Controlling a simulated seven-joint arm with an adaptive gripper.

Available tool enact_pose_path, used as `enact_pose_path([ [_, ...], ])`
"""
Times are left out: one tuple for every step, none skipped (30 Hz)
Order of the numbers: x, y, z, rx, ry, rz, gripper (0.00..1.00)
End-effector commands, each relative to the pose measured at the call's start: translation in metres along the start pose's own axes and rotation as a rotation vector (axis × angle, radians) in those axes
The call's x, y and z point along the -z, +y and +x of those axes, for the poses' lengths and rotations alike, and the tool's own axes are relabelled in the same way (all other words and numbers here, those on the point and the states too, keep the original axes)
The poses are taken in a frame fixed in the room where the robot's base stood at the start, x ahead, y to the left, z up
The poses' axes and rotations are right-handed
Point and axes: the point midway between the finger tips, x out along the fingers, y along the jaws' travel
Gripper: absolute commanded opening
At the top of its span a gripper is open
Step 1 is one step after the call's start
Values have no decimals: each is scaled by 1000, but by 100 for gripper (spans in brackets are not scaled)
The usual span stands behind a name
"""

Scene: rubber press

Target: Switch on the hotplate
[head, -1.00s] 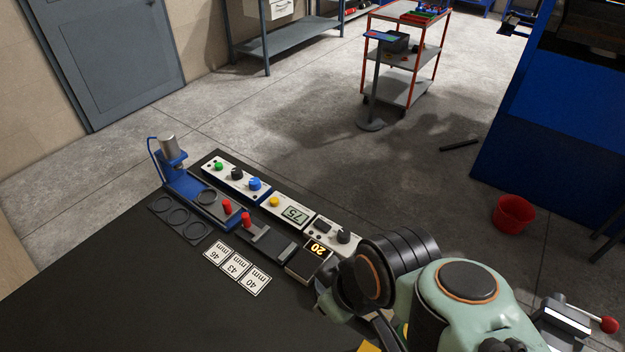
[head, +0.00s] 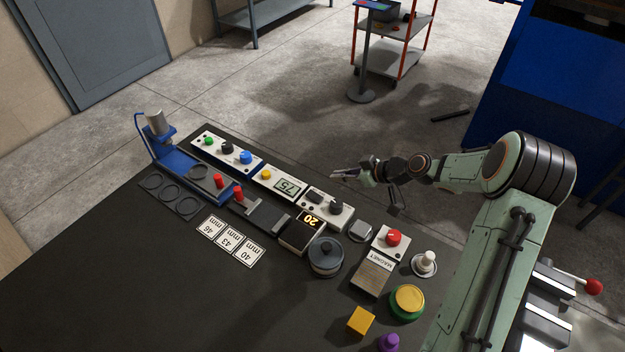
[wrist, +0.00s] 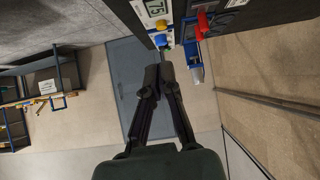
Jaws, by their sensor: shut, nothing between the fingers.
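I cannot tell for sure which device is the hotplate. A dark unit with a lit "20" display (head: 304,231) sits mid-bench, beside a white panel with a black knob (head: 336,208). Behind them are a white panel with a yellow button (head: 266,174) and "75" display, and a panel with green, black and blue knobs (head: 228,151). My gripper (head: 335,176) is shut and empty, above the far edge of the bench, just beyond the black-knob panel. In the wrist view its closed fingers (wrist: 160,76) point toward the blue knob (wrist: 160,41).
A grey lidded pot (head: 326,257), a magnet box with red knob (head: 393,238), a green-yellow button (head: 407,301) and a yellow cube (head: 361,320) stand at right. A blue press stand (head: 180,172) is far left. The bench front (head: 130,290) is bare.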

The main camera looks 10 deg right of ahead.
Motion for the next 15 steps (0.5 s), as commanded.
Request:
enact_pose_path([
  [-11,3,-2,-5,-1,29,0],
  [-15,4,-3,-8,-1,38,0],
  [-17,6,-6,-14,-2,44,0],
  [-17,7,-7,-18,-2,45,0],
  [-18,8,-8,-20,-2,46,0],
  [-18,8,-8,-21,-3,46,0],
  [-18,8,-8,-20,-3,46,0],
  [-18,8,-8,-20,-3,45,0],
  [-17,8,-8,-20,-3,45,0],
  [-17,8,-8,-20,-4,45,0],
  [-17,7,-8,-20,-4,45,0],
  [-17,7,-8,-20,-4,45,0],
  [-17,7,-8,-19,-4,45,0],
  [-17,7,-7,-19,-4,45,0],
  [-17,7,-5,-18,-4,45,0],
])
